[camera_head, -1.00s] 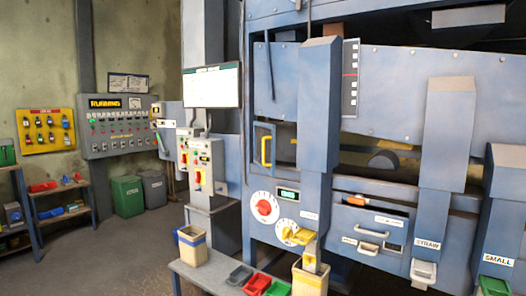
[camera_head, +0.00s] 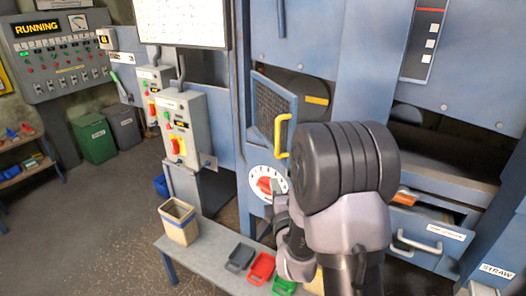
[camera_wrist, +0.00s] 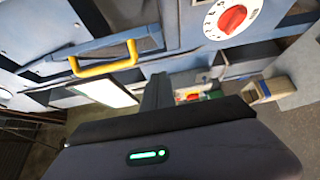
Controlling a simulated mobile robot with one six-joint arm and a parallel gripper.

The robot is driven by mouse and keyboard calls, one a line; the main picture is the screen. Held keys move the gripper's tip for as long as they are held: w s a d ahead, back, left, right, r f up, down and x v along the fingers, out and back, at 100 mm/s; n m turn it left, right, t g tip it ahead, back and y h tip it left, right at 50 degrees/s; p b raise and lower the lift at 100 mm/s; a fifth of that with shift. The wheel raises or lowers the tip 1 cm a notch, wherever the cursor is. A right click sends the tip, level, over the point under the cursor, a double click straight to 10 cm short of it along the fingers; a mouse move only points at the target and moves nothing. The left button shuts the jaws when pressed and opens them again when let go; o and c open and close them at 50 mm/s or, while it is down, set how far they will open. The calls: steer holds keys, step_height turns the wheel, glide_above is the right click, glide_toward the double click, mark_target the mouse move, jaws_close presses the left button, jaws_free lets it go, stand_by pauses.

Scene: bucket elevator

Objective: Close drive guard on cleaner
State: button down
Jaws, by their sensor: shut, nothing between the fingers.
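The drive guard (camera_head: 262,105) is a blue-framed mesh door on the blue cleaner (camera_head: 350,75). It stands swung open, with the dark drive opening (camera_head: 315,105) showing beside it. Its yellow handle (camera_head: 281,137) is on the frame's right edge. In the wrist view the guard's blue frame edge (camera_wrist: 85,48) and yellow handle (camera_wrist: 105,66) lie above and left of my gripper (camera_wrist: 158,82). The gripper is shut and empty, apart from the handle. In the head view my arm stands in front of the cleaner, right of and below the handle, and hides part of the panel.
A red dial (camera_head: 267,185) sits below the guard. A low bench (camera_head: 205,250) holds a beige bin (camera_head: 179,220) and small trays, including a red one (camera_head: 261,267). A grey control box (camera_head: 180,130) stands left of the guard.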

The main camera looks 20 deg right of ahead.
steer(key=w+d, duration=0.6)
steer(key=w, duration=0.2)
steer(key=shift+p, duration=0.45)
steer(key=shift+w+d, duration=0.1)
steer(key=shift+d, duration=0.05)
